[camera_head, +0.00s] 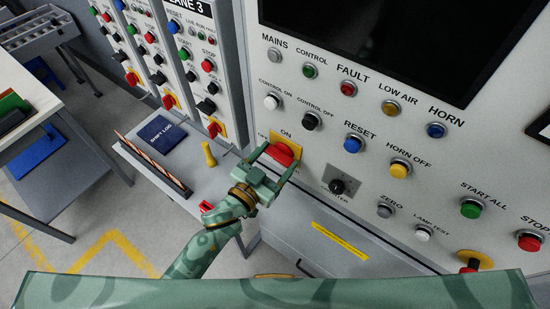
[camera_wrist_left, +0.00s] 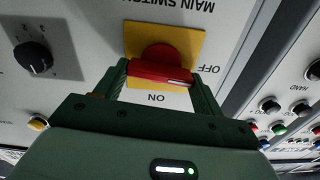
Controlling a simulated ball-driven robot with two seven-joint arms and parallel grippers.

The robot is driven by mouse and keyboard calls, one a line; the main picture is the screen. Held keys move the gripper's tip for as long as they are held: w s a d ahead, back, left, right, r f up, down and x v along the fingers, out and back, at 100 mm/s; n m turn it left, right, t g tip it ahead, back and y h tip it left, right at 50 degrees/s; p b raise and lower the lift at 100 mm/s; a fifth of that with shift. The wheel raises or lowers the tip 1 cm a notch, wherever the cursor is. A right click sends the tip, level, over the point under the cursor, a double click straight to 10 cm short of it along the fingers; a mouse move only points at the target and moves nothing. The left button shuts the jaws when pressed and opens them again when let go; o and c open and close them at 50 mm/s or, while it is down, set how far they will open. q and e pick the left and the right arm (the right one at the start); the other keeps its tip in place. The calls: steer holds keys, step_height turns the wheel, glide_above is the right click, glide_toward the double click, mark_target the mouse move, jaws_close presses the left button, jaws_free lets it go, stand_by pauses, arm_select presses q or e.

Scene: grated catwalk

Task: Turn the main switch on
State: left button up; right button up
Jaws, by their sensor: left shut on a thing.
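The main switch (camera_head: 284,152) is a red rotary handle on a yellow plate on the light grey panel. It also shows in the wrist view (camera_wrist_left: 160,72), where its bar lies nearly level and a white mark at its right end points toward the OFF label. The ON label is below it there, upside down. My left gripper (camera_head: 277,161) is at the switch, its fingers on either end of the red bar and shut on it. In the wrist view the gripper (camera_wrist_left: 160,85) hides part of the panel below. My right gripper is not in view.
Push buttons surround the switch, with a black CONTROL OFF button (camera_head: 310,121) and a black selector knob (camera_head: 338,186) close by. A desk ledge at left holds a blue log book (camera_head: 161,134), a yellow object (camera_head: 209,154) and a brown strip (camera_head: 152,164).

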arm_select(q)
steer(key=m, duration=0.4)
steer(key=shift+s+f+b, duration=0.1)
steer(key=shift+b, duration=0.2)
steer(key=m+b, duration=0.1)
steer(key=m, duration=0.4)
steer(key=shift+d+f, duration=0.1)
steer(key=m+b, duration=0.1)
steer(key=m, duration=0.3)
steer(key=shift+f+m+b, duration=0.1)
steer(key=shift+m+b, duration=0.45)
steer(key=shift+m, duration=1.25)
steer(key=o, duration=1)
steer(key=shift+c, duration=0.2)
